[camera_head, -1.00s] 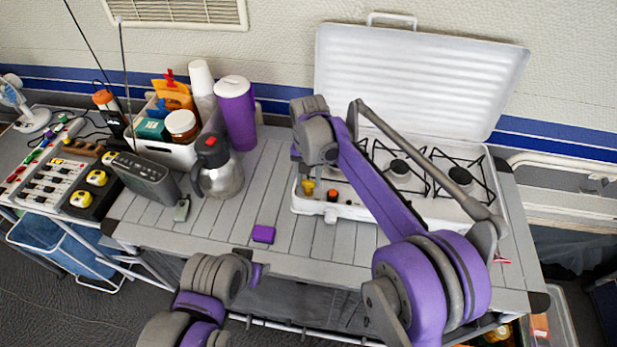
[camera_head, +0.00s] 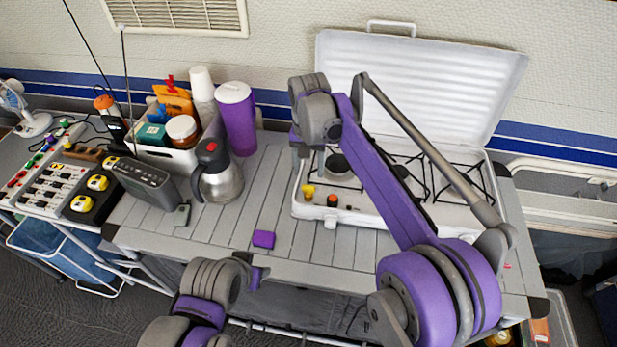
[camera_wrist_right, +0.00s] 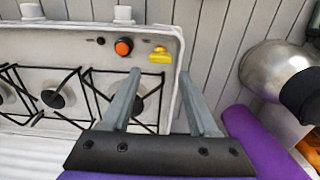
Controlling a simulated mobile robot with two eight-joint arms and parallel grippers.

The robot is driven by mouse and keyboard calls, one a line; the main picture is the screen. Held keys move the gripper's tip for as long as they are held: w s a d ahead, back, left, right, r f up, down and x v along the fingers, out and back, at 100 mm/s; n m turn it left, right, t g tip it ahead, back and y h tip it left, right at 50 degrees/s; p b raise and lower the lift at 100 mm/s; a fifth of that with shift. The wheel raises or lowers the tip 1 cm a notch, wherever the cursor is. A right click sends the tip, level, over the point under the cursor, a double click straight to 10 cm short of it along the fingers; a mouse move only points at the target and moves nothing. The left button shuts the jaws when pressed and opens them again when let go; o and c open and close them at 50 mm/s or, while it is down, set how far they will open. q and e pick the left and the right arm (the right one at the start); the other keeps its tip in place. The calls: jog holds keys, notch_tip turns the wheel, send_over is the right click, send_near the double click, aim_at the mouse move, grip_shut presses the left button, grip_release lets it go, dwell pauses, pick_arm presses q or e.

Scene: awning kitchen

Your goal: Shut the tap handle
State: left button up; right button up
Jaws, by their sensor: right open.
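The yellow tap handle (camera_head: 308,191) is on the front face of the white gas stove, near its left end. In the right wrist view the yellow handle (camera_wrist_right: 160,55) lies just beyond my fingertips, roughly between them in the picture. Beside it is an orange knob with a black ring (camera_wrist_right: 123,46). My right gripper (camera_wrist_right: 159,77) is open and empty, pointing toward the stove's front edge.
The white stove's lid (camera_head: 420,85) stands open behind the burners. Left of the stove are a steel jug (camera_head: 218,178), a purple tumbler (camera_head: 238,120) and a radio (camera_head: 148,182). A small purple block (camera_head: 263,239) lies on the slatted table. The slats before the stove are clear.

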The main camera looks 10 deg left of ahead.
notch_tip(320, 180, up, 4)
jog(key=shift+r, duration=0.15)
dwell(0.5)
jog(key=s+d+t, duration=0.1)
jog(key=s+d, duration=0.4)
jog(key=d, duration=0.3)
jog(key=s+d+t, duration=0.2)
jog(key=s+d, duration=0.2)
jog(key=d, duration=0.5)
jog(key=s+d+f+t, duration=0.1)
jog(key=s+d+f, duration=0.4)
jog(key=s, duration=0.3)
jog(key=s+d+f+t, duration=0.1)
jog(key=s+d+f, duration=0.3)
jog(key=s, duration=0.5)
jog(key=shift+d+f+t, duration=0.3)
jog(key=shift+d+f, duration=0.1)
jog(key=shift+d, duration=0.7)
